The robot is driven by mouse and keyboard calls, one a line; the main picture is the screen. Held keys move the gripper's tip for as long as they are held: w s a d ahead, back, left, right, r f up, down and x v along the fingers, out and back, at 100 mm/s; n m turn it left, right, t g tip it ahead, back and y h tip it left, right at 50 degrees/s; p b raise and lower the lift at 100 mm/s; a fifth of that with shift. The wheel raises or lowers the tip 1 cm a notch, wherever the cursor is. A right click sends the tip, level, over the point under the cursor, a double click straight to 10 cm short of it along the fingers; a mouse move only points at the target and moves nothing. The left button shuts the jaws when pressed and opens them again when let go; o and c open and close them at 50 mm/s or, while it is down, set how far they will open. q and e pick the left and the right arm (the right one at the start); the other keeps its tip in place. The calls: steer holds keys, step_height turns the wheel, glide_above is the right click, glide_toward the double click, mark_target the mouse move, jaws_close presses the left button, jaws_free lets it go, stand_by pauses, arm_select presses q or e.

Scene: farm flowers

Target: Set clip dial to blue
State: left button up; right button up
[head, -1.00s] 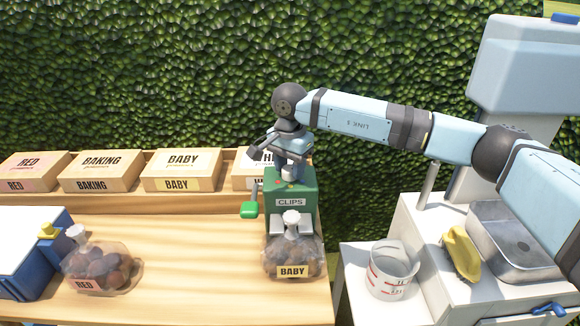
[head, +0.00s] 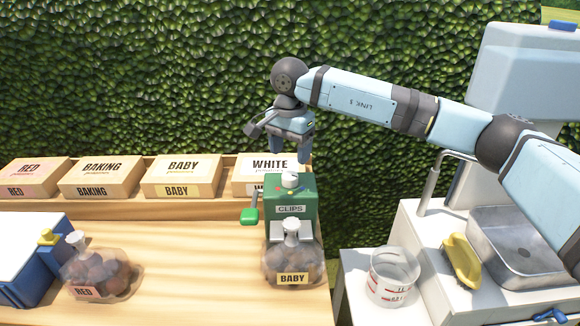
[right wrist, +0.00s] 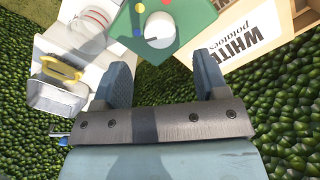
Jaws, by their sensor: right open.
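The green clip machine (head: 291,196), labelled CLIPS, stands on the wooden table. Its clip dial (head: 290,180) is a round white knob on top. The dial also shows in the right wrist view (right wrist: 160,29), with blue (right wrist: 139,8), yellow and red dots beside it. I cannot tell which colour the dial points to. My right gripper (head: 290,153) is open and empty above and slightly behind the dial, apart from it. Its fingers also show in the right wrist view (right wrist: 162,72). My left gripper is not in view.
A bag labelled BABY (head: 293,263) sits against the machine's front, and a green lever (head: 249,215) sticks out left. A RED bag (head: 100,272) stands left. Behind are label boxes, including WHITE (head: 268,167). The table's middle is clear. A measuring cup (head: 392,272) stands right.

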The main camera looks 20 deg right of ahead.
mark_target(290, 175)
step_height(290, 175, up, 7)
steer(key=shift+r, duration=0.2)
stand_by(0.5)
